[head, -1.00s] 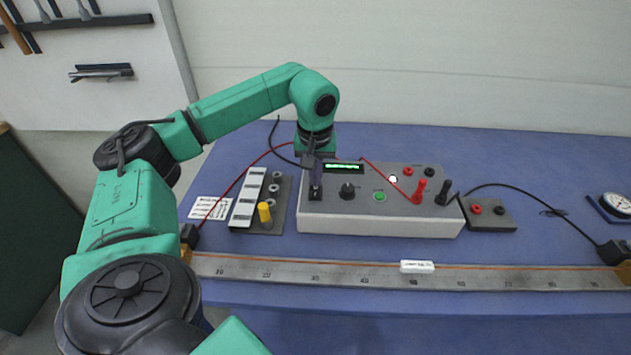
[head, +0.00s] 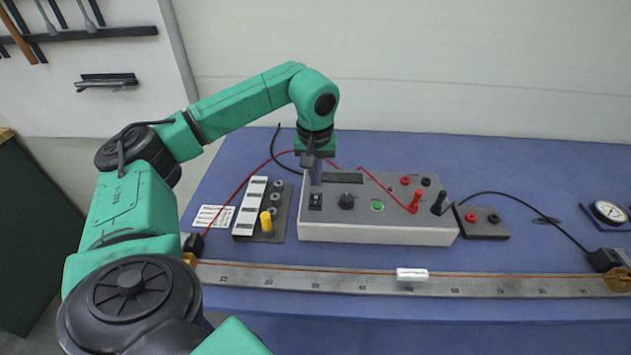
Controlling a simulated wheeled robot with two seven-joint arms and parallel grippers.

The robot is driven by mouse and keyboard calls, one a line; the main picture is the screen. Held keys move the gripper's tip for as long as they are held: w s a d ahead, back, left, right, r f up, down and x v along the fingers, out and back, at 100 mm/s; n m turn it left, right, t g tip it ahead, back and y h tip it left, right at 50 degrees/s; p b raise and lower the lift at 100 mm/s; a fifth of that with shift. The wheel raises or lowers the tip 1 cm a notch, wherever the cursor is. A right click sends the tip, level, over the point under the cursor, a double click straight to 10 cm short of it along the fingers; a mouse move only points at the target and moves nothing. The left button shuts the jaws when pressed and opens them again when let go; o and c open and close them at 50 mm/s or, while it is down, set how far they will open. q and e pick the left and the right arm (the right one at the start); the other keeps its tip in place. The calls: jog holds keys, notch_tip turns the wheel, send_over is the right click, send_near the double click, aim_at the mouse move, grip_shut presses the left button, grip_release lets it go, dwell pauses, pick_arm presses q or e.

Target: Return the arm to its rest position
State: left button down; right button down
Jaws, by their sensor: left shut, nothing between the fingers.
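My left arm, green with black joints, reaches in from the left over the blue bench. My left gripper (head: 315,178) points down, shut and empty. It is just above the black switch (head: 315,201) at the left end of the grey instrument box (head: 375,234). A small gap seems to show between the fingertips and the switch. The box's display (head: 343,178) is dark and partly behind the gripper. A black knob (head: 346,201) and a green button (head: 377,206) sit right of the switch. My right gripper is not in view.
A ruled metal bar (head: 490,286) with a white slider (head: 412,274) runs along the bench front. A board with a yellow plug (head: 266,222) stands left of the box. A socket block (head: 482,224) and a dial gauge (head: 609,212) are at right. Red and black leads cross the bench.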

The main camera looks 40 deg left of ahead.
pick_arm(q)
jog(key=shift+r+p, duration=0.9)
jog(key=shift+r, duration=0.5)
